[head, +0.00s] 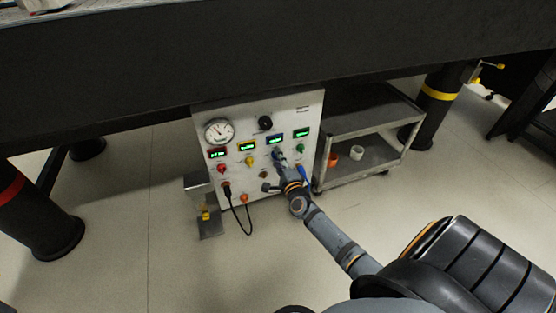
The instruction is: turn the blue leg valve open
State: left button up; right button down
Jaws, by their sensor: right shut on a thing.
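A white control panel (236,124) under the black bench carries a row of small displays with coloured valve knobs below them. The blue-framed display (275,140) is third from the left. My right gripper (279,157) reaches the panel just below that display and is shut on the knob there, which it mostly hides. How far that knob is turned cannot be seen. The red knob (222,168), yellow knob (249,161) and green knob (300,148) show beside it. My left gripper is not in view.
A round gauge (219,131) and a black knob (265,122) sit higher on the panel. A black cable (237,208) hangs in front of it. A grey cart (375,125) with cups stands close at the right. Bench legs (38,213) flank open floor.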

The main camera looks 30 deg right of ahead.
jog(key=shift+f, duration=0.1)
jog(key=c, duration=1)
grip_release()
jog(key=shift+c, duration=0.2)
jog(key=v, duration=1.2)
